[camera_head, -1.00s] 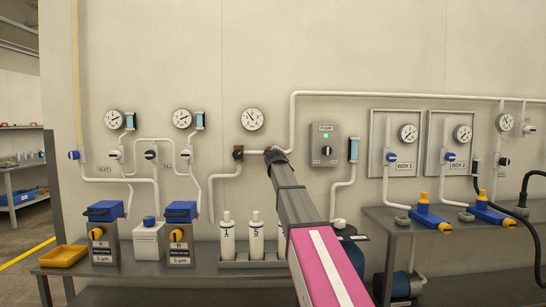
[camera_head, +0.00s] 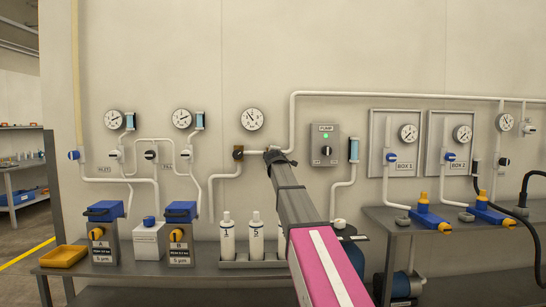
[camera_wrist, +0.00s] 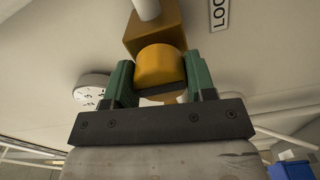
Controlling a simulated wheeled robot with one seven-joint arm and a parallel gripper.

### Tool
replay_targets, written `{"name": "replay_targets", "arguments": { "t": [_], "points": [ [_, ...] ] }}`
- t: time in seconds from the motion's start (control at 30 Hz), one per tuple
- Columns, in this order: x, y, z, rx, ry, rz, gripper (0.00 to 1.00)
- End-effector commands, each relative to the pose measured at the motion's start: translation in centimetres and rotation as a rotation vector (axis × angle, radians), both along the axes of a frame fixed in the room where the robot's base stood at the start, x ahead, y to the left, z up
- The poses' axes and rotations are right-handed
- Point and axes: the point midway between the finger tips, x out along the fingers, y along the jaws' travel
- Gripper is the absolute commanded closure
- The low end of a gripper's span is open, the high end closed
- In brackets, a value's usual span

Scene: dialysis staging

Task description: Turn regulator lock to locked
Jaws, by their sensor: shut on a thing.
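The regulator lock is an orange-yellow round knob (camera_wrist: 160,66) on a brown-gold block (camera_wrist: 152,30) in the wrist view. A white pipe enters the block at the top. My gripper (camera_wrist: 160,82) has its two green fingers on either side of the knob and is shut on it. A dark strip shows at the knob's lower edge. Part of a sign reading "LOC" (camera_wrist: 219,14) is at the upper right. In the head view my gripper (camera_head: 272,154) is at the wall pipe, and my arm hides the knob.
A round gauge (camera_head: 252,119) hangs above my gripper. The grey pump switch box (camera_head: 325,145) is close on the right. White bottles (camera_head: 227,236) stand below, left of my arm.

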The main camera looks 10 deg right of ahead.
Motion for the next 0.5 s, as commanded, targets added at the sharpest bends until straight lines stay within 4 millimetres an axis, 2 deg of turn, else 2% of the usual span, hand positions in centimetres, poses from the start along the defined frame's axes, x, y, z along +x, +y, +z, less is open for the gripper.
{"name": "replay_targets", "arguments": {
  "t": [0.13, 0.17, 0.2, 0.23, 0.5],
  "points": [
    [-0.04, 0.03, -0.07, -0.004, 0.001, 0.000, 0.73],
    [-0.04, 0.03, -0.07, -0.004, 0.001, 0.000, 0.40],
    [-0.04, 0.02, -0.07, -0.003, 0.001, 0.000, 0.27],
    [-0.04, 0.03, -0.06, -0.003, 0.001, 0.000, 0.24],
    [-0.06, 0.02, -0.03, -0.001, 0.000, 0.000, 0.24]
  ]
}}
